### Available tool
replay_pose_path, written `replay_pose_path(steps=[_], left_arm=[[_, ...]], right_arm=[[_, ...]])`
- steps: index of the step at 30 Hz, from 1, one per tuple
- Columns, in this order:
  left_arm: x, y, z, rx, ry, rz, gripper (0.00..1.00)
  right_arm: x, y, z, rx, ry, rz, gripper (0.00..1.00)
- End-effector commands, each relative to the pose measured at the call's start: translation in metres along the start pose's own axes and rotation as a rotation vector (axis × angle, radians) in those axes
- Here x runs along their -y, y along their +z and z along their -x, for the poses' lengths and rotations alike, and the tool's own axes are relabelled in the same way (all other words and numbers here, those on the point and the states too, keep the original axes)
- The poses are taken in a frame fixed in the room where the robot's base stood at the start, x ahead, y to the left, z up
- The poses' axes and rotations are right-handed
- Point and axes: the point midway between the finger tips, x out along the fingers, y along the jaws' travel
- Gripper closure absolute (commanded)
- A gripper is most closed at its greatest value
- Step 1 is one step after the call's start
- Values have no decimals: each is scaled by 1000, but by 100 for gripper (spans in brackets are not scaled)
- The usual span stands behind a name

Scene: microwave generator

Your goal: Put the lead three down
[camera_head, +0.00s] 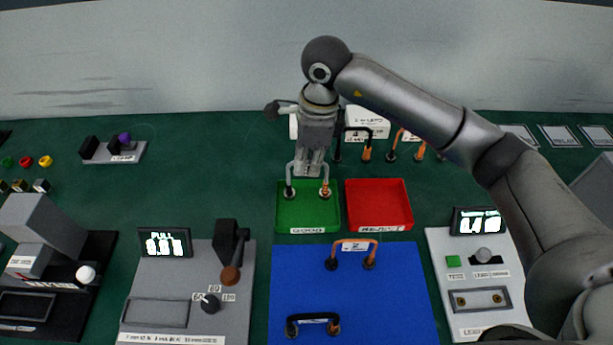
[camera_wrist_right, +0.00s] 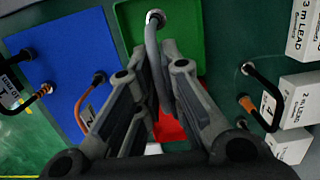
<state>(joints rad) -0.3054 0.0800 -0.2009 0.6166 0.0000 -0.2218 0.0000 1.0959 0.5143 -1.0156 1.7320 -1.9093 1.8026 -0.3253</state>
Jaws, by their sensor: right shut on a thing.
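My right gripper (camera_head: 309,165) is shut on a grey U-shaped lead with dark and copper-coloured ends (camera_head: 290,177). The lead hangs ends down over the far part of the green tray (camera_head: 307,229), labelled GOOD. I cannot tell whether its ends touch the tray floor. In the right wrist view the grey lead (camera_wrist_right: 152,45) runs between the two fingers (camera_wrist_right: 155,58), with the green tray (camera_wrist_right: 187,12) behind it. The lead's number is not readable. My left gripper is not in view.
A red tray (camera_head: 379,205) stands right of the green one. A blue mat (camera_head: 350,292) in front holds an orange lead (camera_head: 355,242) marked 2 and a black lead (camera_head: 313,319). Other leads and white label boxes (camera_head: 367,122) stand behind. Test units flank the mat.

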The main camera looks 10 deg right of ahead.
Motion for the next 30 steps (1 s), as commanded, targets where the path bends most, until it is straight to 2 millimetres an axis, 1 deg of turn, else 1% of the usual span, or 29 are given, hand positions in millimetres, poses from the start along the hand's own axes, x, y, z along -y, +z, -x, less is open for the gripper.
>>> replay_pose_path(steps=[1, 5, 8, 13, 16, 20, 24, 25, 30], left_arm=[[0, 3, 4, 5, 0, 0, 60], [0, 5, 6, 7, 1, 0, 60], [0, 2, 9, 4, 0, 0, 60], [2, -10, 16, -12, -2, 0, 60], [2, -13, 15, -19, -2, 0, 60], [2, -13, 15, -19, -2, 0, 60], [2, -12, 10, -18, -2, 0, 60], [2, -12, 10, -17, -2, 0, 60], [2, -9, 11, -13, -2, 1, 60]], right_arm=[[0, -1, -5, -1, 2, -2, 100], [0, -2, -15, 0, 0, -2, 100], [0, -3, -24, 0, 2, -1, 100], [0, -6, -47, -1, 1, -3, 100], [1, -6, -50, 1, -2, 0, 100], [1, -6, -50, 1, -2, 0, 100], [1, -6, -54, 1, -2, -1, 100], [1, -6, -54, 0, -2, -1, 90], [0, -6, -53, 0, -1, -1, 70]])
